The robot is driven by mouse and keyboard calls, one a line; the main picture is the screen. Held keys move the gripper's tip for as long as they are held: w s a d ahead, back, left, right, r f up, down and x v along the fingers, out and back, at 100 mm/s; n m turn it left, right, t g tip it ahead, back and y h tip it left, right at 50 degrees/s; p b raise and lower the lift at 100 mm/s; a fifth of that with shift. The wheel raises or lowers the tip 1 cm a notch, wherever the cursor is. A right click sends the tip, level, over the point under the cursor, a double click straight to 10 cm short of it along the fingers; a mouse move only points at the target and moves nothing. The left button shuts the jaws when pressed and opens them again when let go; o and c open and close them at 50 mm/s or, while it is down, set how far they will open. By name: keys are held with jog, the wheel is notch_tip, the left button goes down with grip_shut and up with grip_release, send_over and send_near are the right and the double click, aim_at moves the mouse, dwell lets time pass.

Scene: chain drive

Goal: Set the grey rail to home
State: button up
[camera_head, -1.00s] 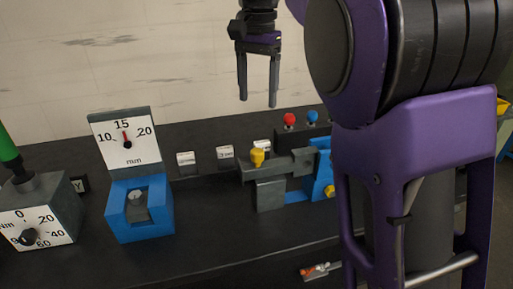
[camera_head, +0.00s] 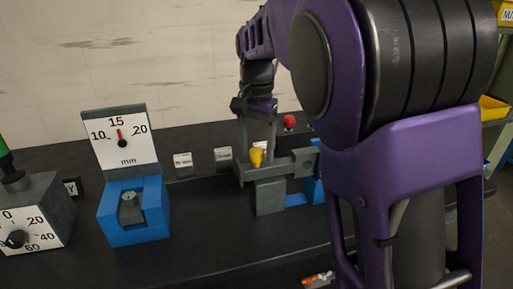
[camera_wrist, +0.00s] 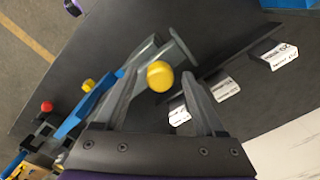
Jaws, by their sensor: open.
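The grey rail (camera_head: 285,167) lies across a grey block and a blue bracket (camera_head: 313,187) on the dark bench. A yellow knob (camera_head: 256,157) stands on the rail's left part. My gripper (camera_head: 257,147) points down over this knob with its fingers open. In the wrist view the yellow knob (camera_wrist: 160,76) shows between the two fingertips, with no clear grip on it. The rail (camera_wrist: 143,52) runs slantwise behind it there. My arm hides the right end of the rail and part of the bracket in the head view.
A torque dial block (camera_head: 42,205) is at far left. Small labelled cards (camera_head: 183,160) stand behind the rail. A red knob (camera_head: 289,122) is behind it.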

grip_shut()
dwell(1.4)
